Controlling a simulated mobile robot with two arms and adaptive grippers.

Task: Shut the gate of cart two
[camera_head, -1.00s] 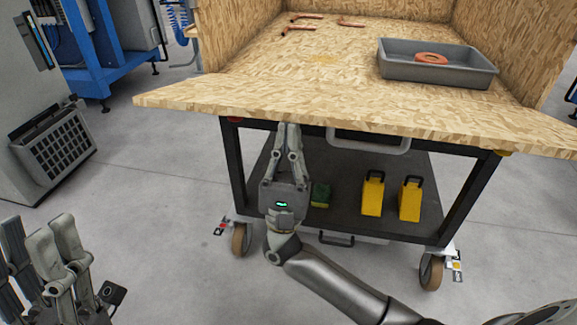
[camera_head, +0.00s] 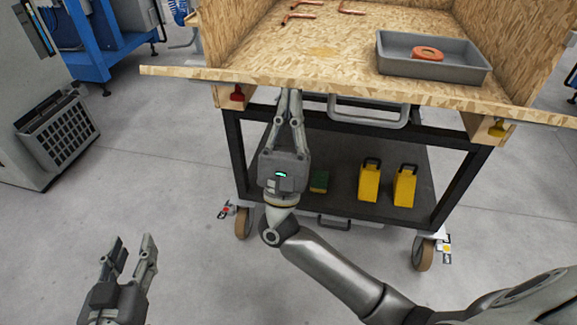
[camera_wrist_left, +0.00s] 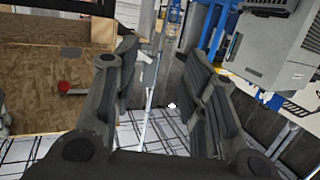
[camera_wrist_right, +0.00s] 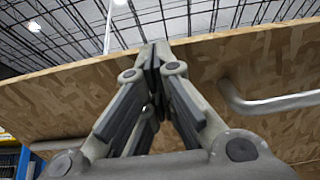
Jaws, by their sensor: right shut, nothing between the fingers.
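The gate (camera_head: 200,76) is a chipboard panel along the front of the cart, part way up and leaning outward. A grey bar handle (camera_head: 367,111) shows below its edge, and also in the right wrist view (camera_wrist_right: 265,103). My right gripper (camera_head: 291,97) is shut and empty, pointing up with its fingertips at the underside of the gate, left of the handle. In the right wrist view the fingertips (camera_wrist_right: 157,55) overlap the panel's outer face (camera_wrist_right: 80,95); contact is hard to tell. My left gripper (camera_head: 132,250) is open and empty, low at the left, away from the cart.
A red latch (camera_head: 237,93) and a yellow latch (camera_head: 497,128) sit at the cart's front corners. On its bed are copper tubes (camera_head: 300,17) and a grey tray (camera_head: 435,68) holding a copper ring. Yellow cases (camera_head: 370,183) stand on the lower shelf.

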